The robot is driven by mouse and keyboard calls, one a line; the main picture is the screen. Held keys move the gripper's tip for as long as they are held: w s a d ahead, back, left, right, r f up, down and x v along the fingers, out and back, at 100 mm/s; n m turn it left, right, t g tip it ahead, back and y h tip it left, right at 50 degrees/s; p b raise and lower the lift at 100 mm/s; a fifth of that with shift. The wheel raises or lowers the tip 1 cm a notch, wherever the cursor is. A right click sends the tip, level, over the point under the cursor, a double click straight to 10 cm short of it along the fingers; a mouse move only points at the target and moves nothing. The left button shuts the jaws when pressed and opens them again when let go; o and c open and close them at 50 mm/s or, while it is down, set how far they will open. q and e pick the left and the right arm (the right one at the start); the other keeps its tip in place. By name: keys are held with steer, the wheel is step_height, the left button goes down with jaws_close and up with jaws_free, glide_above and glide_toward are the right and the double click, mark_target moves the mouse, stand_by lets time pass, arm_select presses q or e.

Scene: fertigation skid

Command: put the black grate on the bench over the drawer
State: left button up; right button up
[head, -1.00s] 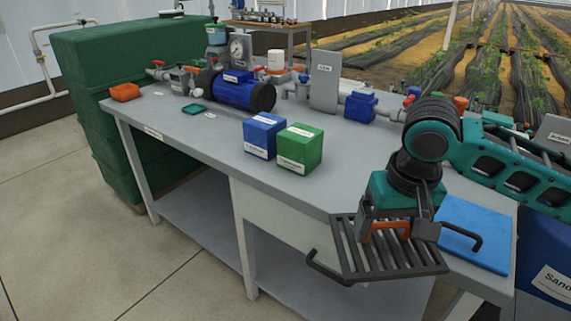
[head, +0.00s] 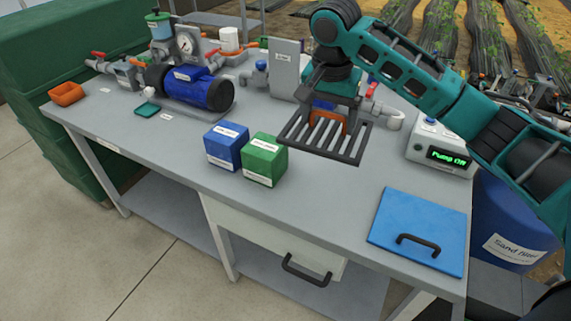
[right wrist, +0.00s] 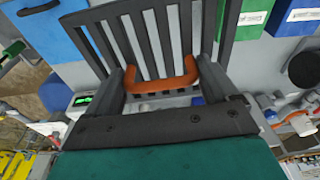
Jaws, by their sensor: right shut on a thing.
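The black grate (head: 348,147) has parallel bars and an orange handle (head: 322,124). My right gripper (head: 326,113) is shut on that handle, and the grate appears held above the bench (head: 310,205), behind its front edge. The right wrist view shows the grate (right wrist: 140,40) beyond the fingers and the orange handle (right wrist: 160,86) between them. The white drawer (head: 255,232) with a black handle (head: 306,271) is under the bench's front edge and looks closed. My left gripper is not in view.
A blue box (head: 226,146) and a green box (head: 265,160) stand left of the grate. A blue panel (head: 418,230) with a black handle lies at the right. A grey panel (head: 287,70), pump (head: 195,88) and controller (head: 440,150) stand behind. The bench front is clear.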

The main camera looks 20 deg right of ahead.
steer(key=shift+w+d+r+m, duration=0.1)
steer(key=shift+d+r+m, duration=0.1)
steer(key=shift+r+m, duration=0.15)
steer(key=shift+d+f, duration=0.1)
steer(key=shift+f, duration=0.25)
steer(key=b, duration=0.2)
glide_above(332, 206)
steer(key=w, duration=0.5)
step_height(332, 206, down, 14)
steer(key=f, duration=0.5)
steer(key=shift+s+a+f, duration=0.2)
steer(key=shift+a, duration=0.2)
steer(key=o, duration=1)
steer(key=shift+f, duration=0.1)
steer(key=shift+c, duration=0.2)
